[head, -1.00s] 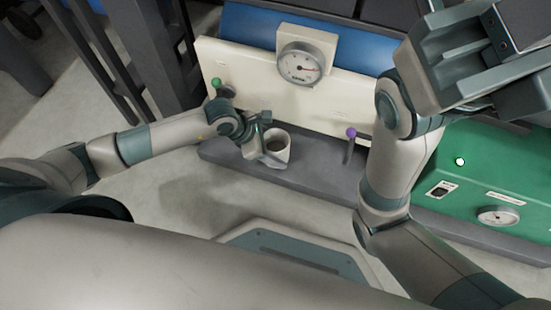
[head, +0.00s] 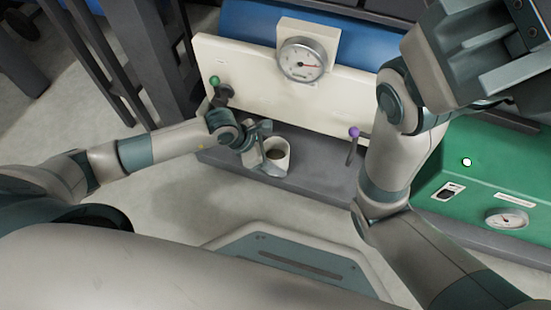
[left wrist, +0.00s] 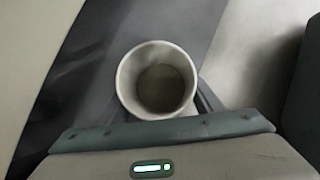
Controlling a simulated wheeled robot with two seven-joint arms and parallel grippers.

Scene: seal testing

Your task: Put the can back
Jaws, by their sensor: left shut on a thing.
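A pale, open-topped can (head: 277,166) is at my left gripper (head: 262,152), over the grey ledge in front of the cream panel. In the left wrist view the can (left wrist: 157,82) is seen from above, with a dark inside. My left gripper is shut on the can, with its fingers partly hidden beneath my wrist. I cannot tell whether the can's base touches the ledge. My right gripper (head: 515,65) is raised at the upper right, near the camera and cut off by the frame; its fingertips are not clearly seen.
The cream panel (head: 255,65) carries a round gauge (head: 302,60), a green-knobbed lever (head: 215,81) and a purple-knobbed lever (head: 354,133). The grey ledge (head: 315,170) is clear to the can's right. A green box (head: 470,185) with a small gauge (head: 506,218) stands at the right.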

